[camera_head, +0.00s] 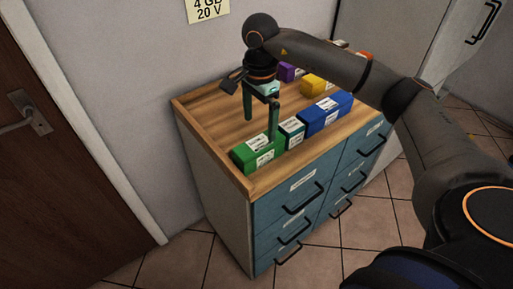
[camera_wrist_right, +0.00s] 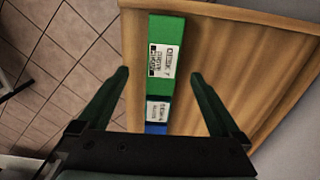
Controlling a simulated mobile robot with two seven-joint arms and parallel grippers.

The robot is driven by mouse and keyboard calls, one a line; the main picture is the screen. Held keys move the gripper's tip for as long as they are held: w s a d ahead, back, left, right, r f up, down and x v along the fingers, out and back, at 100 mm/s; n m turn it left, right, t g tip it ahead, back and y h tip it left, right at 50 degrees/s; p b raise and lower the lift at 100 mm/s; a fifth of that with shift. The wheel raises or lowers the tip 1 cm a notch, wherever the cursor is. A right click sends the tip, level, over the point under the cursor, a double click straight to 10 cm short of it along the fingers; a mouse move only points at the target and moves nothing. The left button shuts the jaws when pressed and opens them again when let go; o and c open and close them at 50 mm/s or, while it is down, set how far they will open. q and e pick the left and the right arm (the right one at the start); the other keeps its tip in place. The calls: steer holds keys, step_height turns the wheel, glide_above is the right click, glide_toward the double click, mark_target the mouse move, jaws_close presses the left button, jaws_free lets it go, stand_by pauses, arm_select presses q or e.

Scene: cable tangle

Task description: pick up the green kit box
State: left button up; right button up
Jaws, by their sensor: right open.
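The green kit box (camera_head: 246,157) lies near the front left corner of the wooden cabinet top, with a white label. It also shows in the right wrist view (camera_wrist_right: 175,85), running lengthwise between the fingers. My right gripper (camera_head: 261,128) points down above the cabinet top, open and empty. One finger overlaps the green box's far side in the head view; whether it touches is unclear. In the wrist view the fingertips (camera_wrist_right: 160,74) lie on either side of the box with gaps. My left gripper is not in view.
A small teal box (camera_head: 291,131) and a long blue box (camera_head: 325,114) stand in line beside the green box. Yellow (camera_head: 312,85) and purple (camera_head: 287,72) boxes sit farther back. The wooden top (camera_head: 208,115) is bare at left. Blue drawers (camera_head: 290,205) face front.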

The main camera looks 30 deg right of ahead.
mark_target(260, 144)
step_height(260, 144, down, 6)
steer(key=shift+r, duration=0.1)
steer(key=shift+w+d+f+p, duration=0.15)
steer(key=shift+f+p, duration=0.25)
steer(key=shift+f, duration=1.1)
steer(key=shift+w+d+f+p, duration=0.1)
steer(key=shift+f+p, duration=0.25)
steer(key=shift+f, duration=1.15)
steer(key=shift+a, duration=0.1)
steer(key=shift+c, duration=0.2)
jaws_close()
steer(key=shift+r, duration=0.1)
